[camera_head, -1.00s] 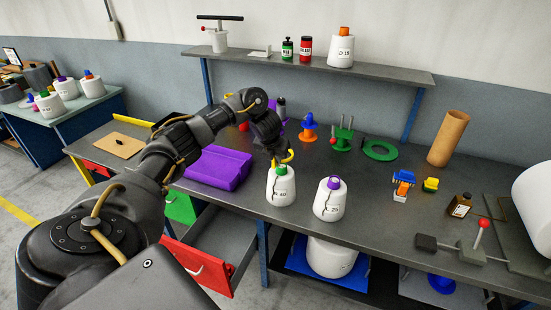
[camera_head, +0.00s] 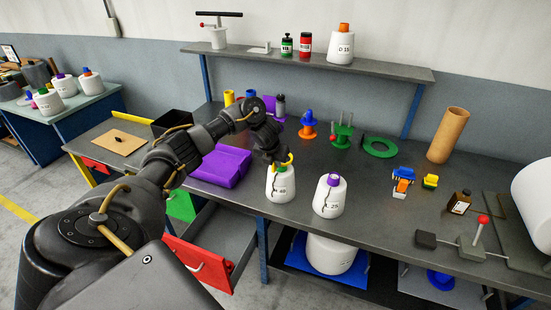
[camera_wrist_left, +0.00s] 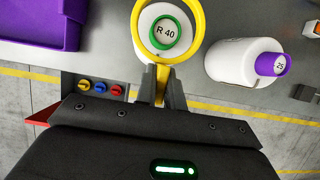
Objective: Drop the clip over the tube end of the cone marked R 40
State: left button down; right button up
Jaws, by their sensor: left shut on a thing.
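The white cone marked R 40 (camera_head: 281,189) stands upright near the front edge of the bench, with a green tube end (camera_wrist_left: 165,49) on top. My left gripper (camera_wrist_left: 161,82) is shut on the handle of a yellow ring-shaped clip (camera_wrist_left: 199,28). In the wrist view the ring frames the green tube end and its R 40 label, with the tube end nearer the ring's lower part. In the head view the clip (camera_head: 287,160) is at the top of the cone; I cannot tell whether it touches. My right gripper is not in view.
A white cone with a purple tube end (camera_head: 329,195) stands close to the right of the R 40 cone. A purple box (camera_head: 220,167) lies to the left. The red drawer (camera_head: 200,265) below is open.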

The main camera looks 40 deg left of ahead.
aim_at(275, 170)
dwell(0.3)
pick_arm(q)
jog(key=shift+f+b, duration=1.6)
jog(key=shift+f, duration=0.5)
jog(key=shift+f, duration=0.3)
jog(key=c, duration=1.4)
grip_release()
jog(key=shift+c, duration=0.2)
